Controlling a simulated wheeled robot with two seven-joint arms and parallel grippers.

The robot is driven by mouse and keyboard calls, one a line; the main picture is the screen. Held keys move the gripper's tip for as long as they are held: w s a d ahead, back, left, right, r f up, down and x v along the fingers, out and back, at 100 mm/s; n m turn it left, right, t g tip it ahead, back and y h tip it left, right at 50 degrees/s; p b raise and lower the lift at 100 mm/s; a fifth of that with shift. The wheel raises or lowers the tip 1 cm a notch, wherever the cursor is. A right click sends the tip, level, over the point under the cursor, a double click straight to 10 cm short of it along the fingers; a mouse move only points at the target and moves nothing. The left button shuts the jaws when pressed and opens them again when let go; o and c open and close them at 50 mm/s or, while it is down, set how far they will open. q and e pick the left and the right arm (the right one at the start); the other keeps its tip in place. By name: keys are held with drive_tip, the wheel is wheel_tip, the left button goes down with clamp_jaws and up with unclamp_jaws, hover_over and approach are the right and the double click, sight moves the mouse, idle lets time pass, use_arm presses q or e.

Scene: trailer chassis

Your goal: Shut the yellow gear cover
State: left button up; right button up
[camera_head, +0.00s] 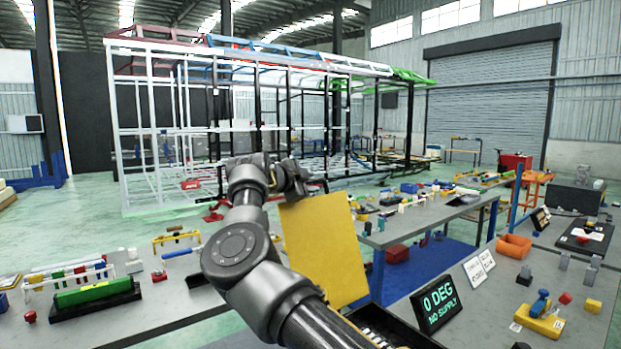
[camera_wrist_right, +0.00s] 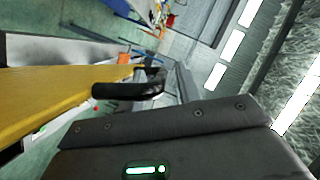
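The yellow gear cover (camera_head: 325,250) stands raised and tilted as a flat panel in the middle of the head view. Its lower edge is near a dark box or tray (camera_head: 388,326) with a ribbed inside, partly hidden by my right arm. My right gripper (camera_head: 293,180) is at the cover's upper left corner. In the right wrist view the cover (camera_wrist_right: 50,98) fills the left side, with a dark gripper finger (camera_wrist_right: 130,89) close to its edge. I cannot tell whether they touch, or how far apart the fingers are. My left gripper is not in view.
A display (camera_head: 437,303) reading "0 DEG NO SUPPLY" stands right of the cover. A yellow-based device (camera_head: 540,318) and an orange bin (camera_head: 513,245) are farther right. A green block on a black base (camera_head: 95,293) lies left. The trailer frame (camera_head: 250,125) stands behind.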

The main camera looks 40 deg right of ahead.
drive_tip(key=shift+w+d+f, duration=0.15)
drive_tip(key=shift+w+d, duration=0.1)
drive_tip(key=shift+d, duration=0.05)
drive_tip(key=shift+s, duration=0.1)
clamp_jaws()
